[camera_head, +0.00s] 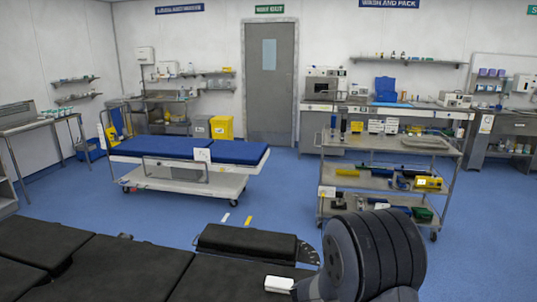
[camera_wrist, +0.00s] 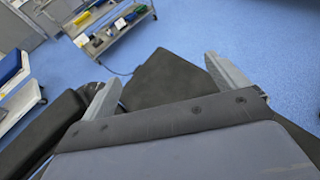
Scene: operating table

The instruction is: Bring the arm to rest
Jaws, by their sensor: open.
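My gripper (camera_wrist: 162,68) shows in the wrist view with its two grey fingers spread wide apart. Nothing is held between them. Beyond the fingers lie a black padded section of the operating table (camera_wrist: 165,85) and the blue floor. In the head view a dark, round, ribbed link of my arm (camera_head: 375,252) stands at the lower right, in front of the black operating table (camera_head: 110,268). I cannot make out the gripper fingers in the head view.
A steel trolley (camera_head: 390,158) with several items on its shelves stands behind my arm link. A stretcher with a blue mattress (camera_head: 185,149) stands at centre left. A small white piece (camera_head: 279,284) shows beside the arm link. Blue floor (camera_head: 75,200) is clear at the left.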

